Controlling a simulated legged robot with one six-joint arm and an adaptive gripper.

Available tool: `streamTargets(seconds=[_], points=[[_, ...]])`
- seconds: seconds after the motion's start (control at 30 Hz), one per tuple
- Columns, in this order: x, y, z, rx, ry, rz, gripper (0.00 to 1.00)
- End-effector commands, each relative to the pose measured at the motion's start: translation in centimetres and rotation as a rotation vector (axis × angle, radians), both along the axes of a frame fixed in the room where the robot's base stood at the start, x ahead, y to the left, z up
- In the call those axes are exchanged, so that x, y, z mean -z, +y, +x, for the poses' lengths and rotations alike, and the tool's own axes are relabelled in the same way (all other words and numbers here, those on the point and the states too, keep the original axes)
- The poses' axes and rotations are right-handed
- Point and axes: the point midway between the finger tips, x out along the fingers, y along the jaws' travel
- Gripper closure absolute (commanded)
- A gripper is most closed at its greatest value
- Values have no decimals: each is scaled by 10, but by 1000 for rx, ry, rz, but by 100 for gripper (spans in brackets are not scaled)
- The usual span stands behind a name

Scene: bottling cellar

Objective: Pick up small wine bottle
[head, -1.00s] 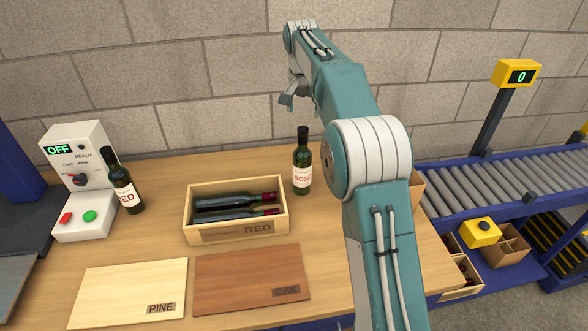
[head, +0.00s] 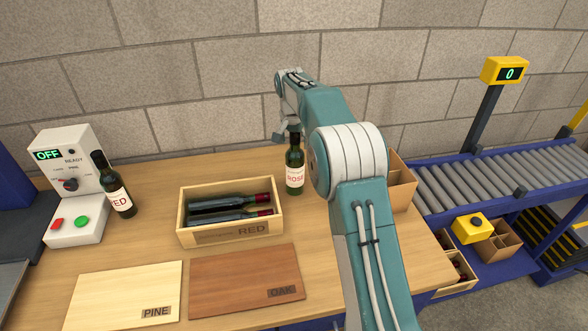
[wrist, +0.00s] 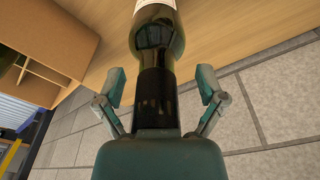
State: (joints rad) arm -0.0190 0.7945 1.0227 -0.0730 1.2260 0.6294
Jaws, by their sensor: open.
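A small dark green bottle labelled ROSE (head: 295,172) stands upright on the wooden table, right of the crate. Another bottle with a label reading RED (head: 118,198) stands by the control box, and two more bottles (head: 228,207) lie in the wooden RED crate (head: 230,236). My gripper (head: 285,136) is at the top of the ROSE bottle in the head view, partly hidden. In the wrist view my gripper (wrist: 163,92) is open, with one finger on each side of the bottle's dark neck (wrist: 155,98). Gaps show between the fingers and the neck.
A control box (head: 70,180) showing OFF stands at the left. A PINE board (head: 120,290) and an OAK board (head: 235,275) lie in front. A cardboard box (head: 400,183) stands behind my arm. A roller conveyor (head: 480,180) and a brick wall border the table.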

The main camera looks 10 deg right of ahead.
Motion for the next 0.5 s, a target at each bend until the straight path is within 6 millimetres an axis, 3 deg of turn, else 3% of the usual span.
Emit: streamTargets(seconds=[0.23,0.27,0.43,0.47,0.5], points=[[3,0,0,0,-1,-1,11],[3,0,0,0,-1,-1,15],[3,0,0,0,0,0,91],[3,0,0,0,0,0,100],[3,0,0,0,0,0,100]])
